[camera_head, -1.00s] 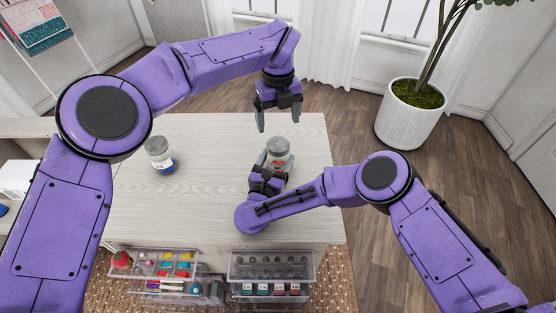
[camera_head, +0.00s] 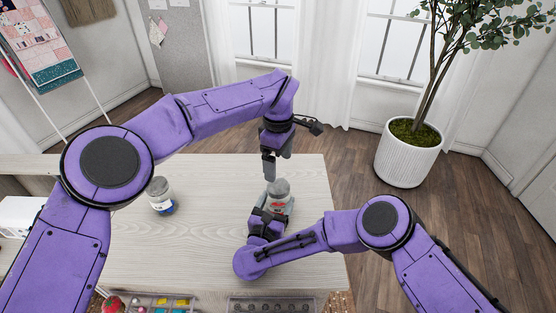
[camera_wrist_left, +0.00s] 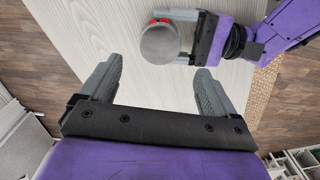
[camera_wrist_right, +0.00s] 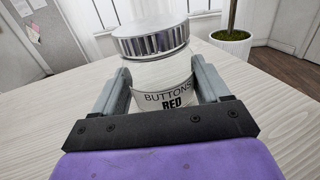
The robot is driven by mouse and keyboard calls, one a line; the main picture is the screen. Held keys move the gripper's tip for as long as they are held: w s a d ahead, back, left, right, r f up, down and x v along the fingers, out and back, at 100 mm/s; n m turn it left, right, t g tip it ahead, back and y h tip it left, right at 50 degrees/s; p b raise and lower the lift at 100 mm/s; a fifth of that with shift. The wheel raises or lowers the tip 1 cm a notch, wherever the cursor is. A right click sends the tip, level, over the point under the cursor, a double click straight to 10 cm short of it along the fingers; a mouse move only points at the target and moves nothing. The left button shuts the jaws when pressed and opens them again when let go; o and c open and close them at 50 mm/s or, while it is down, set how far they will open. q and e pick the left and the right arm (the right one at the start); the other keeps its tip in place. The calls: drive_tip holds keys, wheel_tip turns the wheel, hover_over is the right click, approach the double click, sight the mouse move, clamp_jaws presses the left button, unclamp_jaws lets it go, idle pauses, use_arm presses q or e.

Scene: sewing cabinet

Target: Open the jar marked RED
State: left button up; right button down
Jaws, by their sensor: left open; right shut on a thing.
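The jar marked RED (camera_wrist_right: 165,85) stands upright on the table (camera_head: 215,245), its label reading "BUTTONS RED" in the right wrist view. Its ribbed silver lid (camera_wrist_right: 150,38) is on top. My right gripper (camera_head: 272,212) is shut on the jar's body from the near side, below the lid. My left gripper (camera_head: 271,172) is open and empty, pointing down just above and behind the jar. In the left wrist view the round lid (camera_wrist_left: 165,44) lies ahead of the open fingers (camera_wrist_left: 155,85), apart from them.
A second jar (camera_head: 160,195) with a blue label stands on the table's left. Trays (camera_head: 160,303) of sewing things hang at the near edge. A potted plant (camera_head: 408,155) stands on the floor at right. The table between the jars is clear.

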sight(278, 186)
use_arm(q)
drive_tip(key=m, duration=0.8)
drive_tip(key=shift+f, duration=0.15)
wheel_tip(278, 186, down, 8)
drive_tip(key=shift+r, duration=0.15)
drive_tip(key=c, duration=1.1)
drive_tip(key=n, duration=0.4)
drive_tip(key=shift+n, duration=0.4)
drive_tip(key=n, duration=1.5)
drive_tip(key=shift+r, duration=0.1)
drive_tip(key=n, duration=0.9)
drive_tip(key=shift+n, duration=0.4)
drive_tip(key=n, duration=0.5)
drive_tip(key=shift+n, duration=0.4)
drive_tip(key=n, duration=1.2)
drive_tip(key=shift+n, duration=0.3)
drive_tip(key=n, duration=0.5)
drive_tip(key=shift+r, duration=0.1)
